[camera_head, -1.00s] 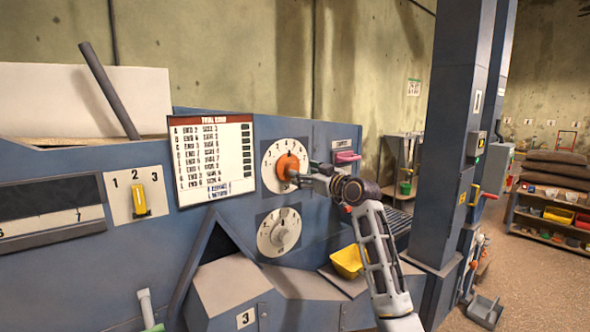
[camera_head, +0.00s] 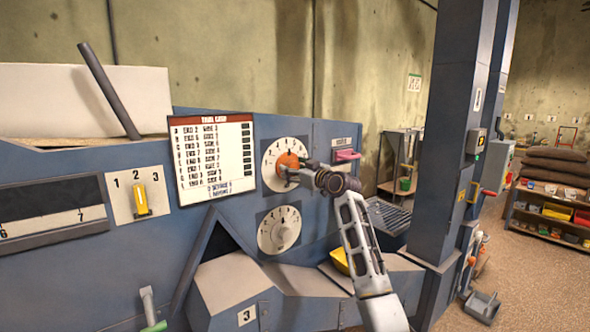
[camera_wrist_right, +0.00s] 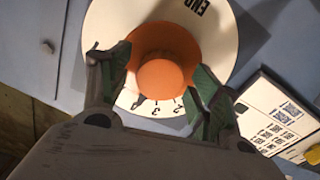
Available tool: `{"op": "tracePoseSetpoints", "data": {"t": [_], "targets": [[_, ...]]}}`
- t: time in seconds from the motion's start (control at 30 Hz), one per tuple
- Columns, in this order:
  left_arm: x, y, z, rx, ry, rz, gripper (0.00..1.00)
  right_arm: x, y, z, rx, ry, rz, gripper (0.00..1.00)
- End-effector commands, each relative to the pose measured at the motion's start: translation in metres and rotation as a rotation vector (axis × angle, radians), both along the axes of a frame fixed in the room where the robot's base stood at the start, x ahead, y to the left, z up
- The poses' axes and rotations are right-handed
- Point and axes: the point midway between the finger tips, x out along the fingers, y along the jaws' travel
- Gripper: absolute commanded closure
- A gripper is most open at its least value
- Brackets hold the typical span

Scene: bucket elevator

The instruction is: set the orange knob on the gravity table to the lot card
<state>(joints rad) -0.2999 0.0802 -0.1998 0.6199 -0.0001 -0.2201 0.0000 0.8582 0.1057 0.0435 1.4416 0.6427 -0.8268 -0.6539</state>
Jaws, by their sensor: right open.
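The orange knob (camera_head: 288,162) sits in the middle of a round white dial (camera_head: 270,175) on the blue gravity table. It also shows in the right wrist view (camera_wrist_right: 165,82), with the numbers 2 and 3 and the word END on the dial around it. My right gripper (camera_head: 296,170) is at the knob. In the right wrist view its two green-padded fingers (camera_wrist_right: 158,88) are spread on either side of the knob, open. The lot card (camera_head: 214,155), white with a red header, hangs left of the dial; its small print is hard to read. My left gripper is not in view.
A yellow lever (camera_head: 140,199) on a 1-2-3 plate is at left. A pink handle (camera_head: 347,155) sticks out right of the dial. A yellow scoop (camera_head: 340,261) lies below my arm. A blue column (camera_head: 450,130) stands at right.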

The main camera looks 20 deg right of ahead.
Motion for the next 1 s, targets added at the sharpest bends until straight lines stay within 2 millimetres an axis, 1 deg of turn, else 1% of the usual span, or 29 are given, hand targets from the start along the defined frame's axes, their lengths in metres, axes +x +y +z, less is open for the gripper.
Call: {"op": "tracePoseSetpoints", "data": {"t": [0.13, 0.4, 0.5, 0.77, 1.0], "targets": [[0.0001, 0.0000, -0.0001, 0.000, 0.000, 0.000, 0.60, -0.0001, -0.0001, -0.0001, 0.000, 0.000, 0.000, 0.37], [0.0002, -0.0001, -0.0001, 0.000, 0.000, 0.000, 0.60, -0.0001, -0.0002, -0.0002, 0.000, 0.000, 0.000, 0.72], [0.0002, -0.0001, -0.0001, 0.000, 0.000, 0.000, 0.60, -0.0001, -0.0002, -0.0002, 0.000, 0.000, 0.000, 0.82], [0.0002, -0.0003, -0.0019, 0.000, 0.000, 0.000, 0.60, -0.0002, -0.0004, -0.0008, -0.014, -0.004, 0.000, 0.82], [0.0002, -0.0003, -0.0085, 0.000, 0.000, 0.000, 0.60, 0.0000, -0.0011, -0.0018, -0.075, -0.026, -0.001, 0.82]]}}
